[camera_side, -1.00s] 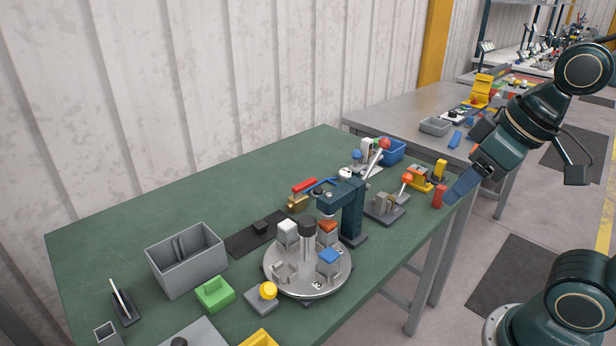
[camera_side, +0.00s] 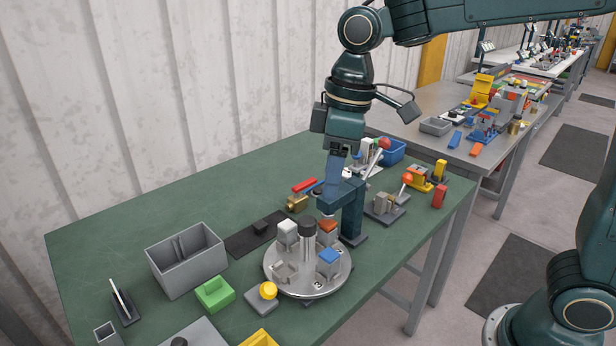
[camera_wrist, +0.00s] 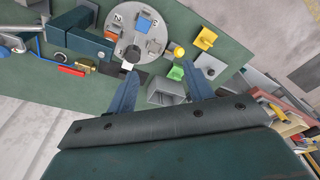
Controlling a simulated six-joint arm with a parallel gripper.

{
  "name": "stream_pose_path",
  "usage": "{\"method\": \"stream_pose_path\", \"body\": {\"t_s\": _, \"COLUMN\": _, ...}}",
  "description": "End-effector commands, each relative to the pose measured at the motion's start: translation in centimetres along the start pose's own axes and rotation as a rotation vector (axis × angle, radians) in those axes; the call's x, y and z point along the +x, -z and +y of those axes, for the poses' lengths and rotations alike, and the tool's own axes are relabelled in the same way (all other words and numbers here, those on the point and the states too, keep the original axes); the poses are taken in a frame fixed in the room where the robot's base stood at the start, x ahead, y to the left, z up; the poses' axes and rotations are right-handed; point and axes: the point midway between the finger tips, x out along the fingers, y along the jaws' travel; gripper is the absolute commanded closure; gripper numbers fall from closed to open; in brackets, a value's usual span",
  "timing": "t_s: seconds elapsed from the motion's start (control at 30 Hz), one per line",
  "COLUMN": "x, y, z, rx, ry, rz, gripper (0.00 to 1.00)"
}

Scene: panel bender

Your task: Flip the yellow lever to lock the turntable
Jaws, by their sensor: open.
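The round silver turntable (camera_side: 304,289) stands near the front edge of the green bench and carries white, orange and blue blocks. It also shows at the top of the wrist view (camera_wrist: 121,44). A yellow ball-shaped knob (camera_side: 268,290) on a grey base sits just left of the turntable, apart from it; the wrist view shows this knob (camera_wrist: 179,52) right of the disc. It is the likeliest yellow lever, but its shaft is not clear. My gripper (camera_side: 338,172) is open and empty, pointing down above the bench behind the turntable. Its two fingers (camera_wrist: 161,70) are wide apart in the wrist view.
A dark teal press (camera_side: 352,213) stands over the turntable's back right. A grey bin (camera_side: 187,262), a green block (camera_side: 213,293) and a yellow part (camera_side: 258,338) lie to the left. A red-handled brass valve (camera_side: 298,202) is behind. The bench's back left is clear.

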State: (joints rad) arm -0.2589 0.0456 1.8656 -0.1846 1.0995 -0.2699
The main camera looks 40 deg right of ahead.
Motion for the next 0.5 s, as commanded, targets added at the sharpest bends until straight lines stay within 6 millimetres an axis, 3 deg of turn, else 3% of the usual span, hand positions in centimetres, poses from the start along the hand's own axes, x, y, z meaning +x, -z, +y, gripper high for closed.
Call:
{"method": "stream_pose_path", "body": {"t_s": 0.3, "x": 4.8, "y": 6.0, "z": -1.2, "rx": -0.203, "ry": 0.073, "rz": -0.099, "gripper": 0.48}}
{"method": "stream_pose_path", "body": {"t_s": 0.5, "x": 7.9, "y": 8.7, "z": -2.2, "rx": -0.312, "ry": 0.111, "rz": -0.148, "gripper": 0.48}}
